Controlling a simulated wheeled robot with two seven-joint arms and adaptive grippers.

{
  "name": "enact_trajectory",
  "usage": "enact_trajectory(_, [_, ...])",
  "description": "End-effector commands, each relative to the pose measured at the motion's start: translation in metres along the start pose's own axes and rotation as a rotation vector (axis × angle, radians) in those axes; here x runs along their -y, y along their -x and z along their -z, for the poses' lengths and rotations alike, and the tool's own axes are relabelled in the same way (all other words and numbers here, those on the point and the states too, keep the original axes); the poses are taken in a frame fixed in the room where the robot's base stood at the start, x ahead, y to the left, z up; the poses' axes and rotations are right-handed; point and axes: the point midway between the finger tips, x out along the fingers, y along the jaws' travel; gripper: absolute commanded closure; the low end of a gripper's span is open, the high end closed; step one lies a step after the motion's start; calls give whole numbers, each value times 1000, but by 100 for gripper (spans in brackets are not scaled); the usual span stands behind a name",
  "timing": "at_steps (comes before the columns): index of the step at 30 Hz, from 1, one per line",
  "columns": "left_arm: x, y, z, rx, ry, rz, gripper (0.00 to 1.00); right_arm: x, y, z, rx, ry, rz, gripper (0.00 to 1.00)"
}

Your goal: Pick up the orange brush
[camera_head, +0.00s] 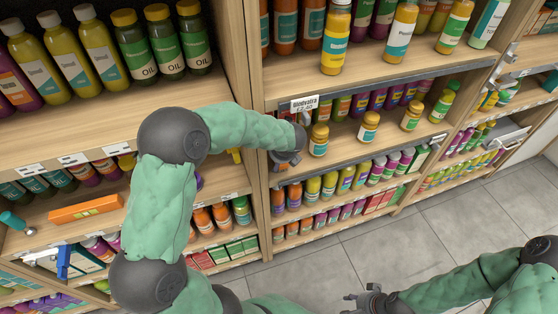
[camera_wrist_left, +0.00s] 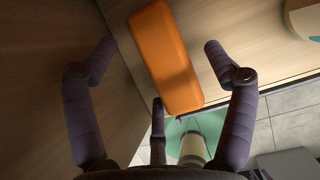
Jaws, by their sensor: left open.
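An orange, rounded block-like object, apparently the orange brush (camera_wrist_left: 165,55), lies on a wooden shelf in the left wrist view, close to a wooden side wall. No bristles can be made out. My left gripper (camera_wrist_left: 165,75) is open, with its dark fingers apart on either side of the orange object's near part; I see no clear contact. In the head view my left gripper (camera_head: 288,158) is at the middle shelf beside the upright divider, and the orange object there is hidden by my arm and hand. My right gripper (camera_head: 368,300) is low over the floor, its fingers too small to read.
The upright divider (camera_head: 251,110) stands close to my left arm. Small yellow bottles (camera_head: 318,141) stand on the same shelf to the right. A long orange box (camera_head: 85,209) lies on a left shelf. Grey tiled floor (camera_head: 400,245) is open at the lower right.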

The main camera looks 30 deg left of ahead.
Motion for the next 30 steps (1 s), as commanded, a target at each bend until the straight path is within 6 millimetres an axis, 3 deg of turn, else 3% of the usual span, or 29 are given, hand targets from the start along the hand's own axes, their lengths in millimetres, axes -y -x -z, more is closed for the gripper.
enact_trajectory(3, [0, -10, 0, 0, 0, 0, 16, -2, -4, 0, 0, 0, 0, 59])
enact_trajectory(9, [0, -8, -1, 1, 0, 1, 19, -1, -3, 0, 0, 0, 0, 59])
enact_trajectory(15, [0, -8, 0, 1, -1, 1, 75, -1, -3, 0, 0, 0, 0, 59])
enact_trajectory(16, [0, -8, 0, 0, -1, 1, 78, -1, -3, 0, 0, 0, 0, 59])
enact_trajectory(30, [0, -4, -2, 0, -1, 0, 79, 1, 2, 0, 0, 0, 0, 59])
